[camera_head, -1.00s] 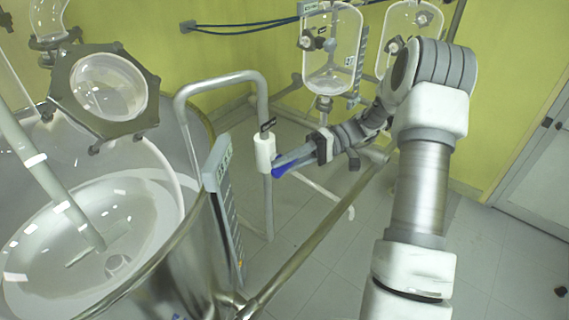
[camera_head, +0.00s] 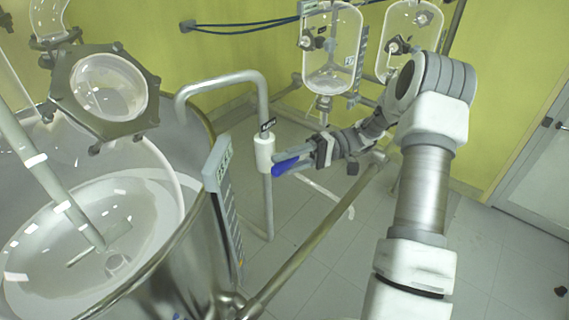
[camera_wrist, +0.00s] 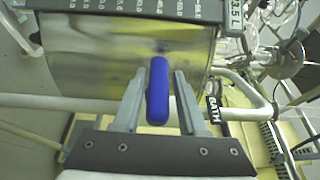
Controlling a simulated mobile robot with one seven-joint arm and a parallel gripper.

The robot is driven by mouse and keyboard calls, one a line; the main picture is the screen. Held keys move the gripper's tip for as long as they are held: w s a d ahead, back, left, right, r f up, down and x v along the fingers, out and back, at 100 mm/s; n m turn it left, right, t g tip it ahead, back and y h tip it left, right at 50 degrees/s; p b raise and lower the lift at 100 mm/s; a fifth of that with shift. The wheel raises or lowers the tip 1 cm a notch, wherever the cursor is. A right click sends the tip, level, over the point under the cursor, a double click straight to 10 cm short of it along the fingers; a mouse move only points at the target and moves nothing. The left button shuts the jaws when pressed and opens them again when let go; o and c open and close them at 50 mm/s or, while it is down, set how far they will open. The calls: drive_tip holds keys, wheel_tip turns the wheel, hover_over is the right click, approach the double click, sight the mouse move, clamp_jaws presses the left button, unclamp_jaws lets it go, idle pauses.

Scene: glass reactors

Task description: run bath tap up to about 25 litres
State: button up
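The bath tap is a bent grey pipe with a white valve body (camera_head: 264,153) beside the large steel bath (camera_head: 185,265). Its blue handle (camera_head: 286,168) points right, towards my arm. In the wrist view the blue handle (camera_wrist: 158,90) stands between the two fingers of my gripper (camera_wrist: 160,85), with a narrow gap on each side. My gripper is open around it and also shows in the head view (camera_head: 297,162). A black tag reading BATH (camera_wrist: 216,108) hangs by the tap. The level display (camera_wrist: 236,14) on the bath's scale seems to read about 23 L; its last digit is unclear.
A clear glass vessel (camera_head: 100,88) in a dark hexagonal frame stands over the bath. Glass reactors (camera_head: 333,50) hang on a rack at the back. A pale rail (camera_head: 320,225) runs below my arm.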

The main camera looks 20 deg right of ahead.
drive_tip(key=shift+o, duration=0.8)
drive_tip(key=shift+f, duration=0.1)
drive_tip(key=p+v, duration=0.1)
drive_tip(key=v, duration=1.6)
drive_tip(key=shift+d, duration=0.15)
drive_tip(key=shift+w, duration=0.15)
